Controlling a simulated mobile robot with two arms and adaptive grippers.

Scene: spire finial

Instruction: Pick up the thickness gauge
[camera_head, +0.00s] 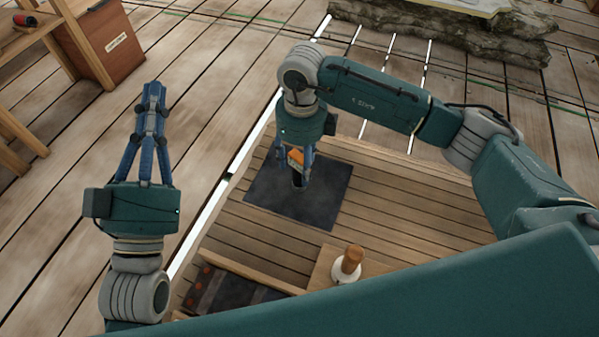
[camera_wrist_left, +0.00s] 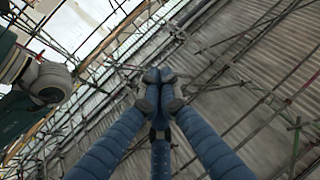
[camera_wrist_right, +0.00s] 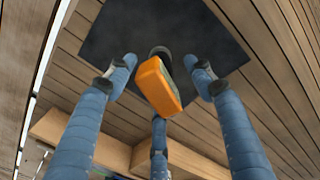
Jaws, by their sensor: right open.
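The thickness gauge, an orange body (camera_wrist_right: 160,86) with a dark round end, stands over the dark mat (camera_wrist_right: 100,33) in the right wrist view. In the head view its orange part (camera_head: 295,157) shows between my right fingers, partly hidden by them. My right gripper (camera_head: 297,182) points down with its fingers spread around the gauge. In the right wrist view the fingertips stand apart from the orange body, with gaps on both sides. My left gripper (camera_head: 153,90) is raised at the left, away from the mat. Its fingertips meet in the left wrist view (camera_wrist_left: 158,78), with nothing between them.
A white piece with a wooden knob (camera_head: 348,264) stands on a wooden block near the mat. A wooden-edged tray (camera_head: 250,270) with dark contents lies at the front. The planked top (camera_head: 420,205) right of the mat is clear. A labelled box (camera_head: 108,50) stands far left.

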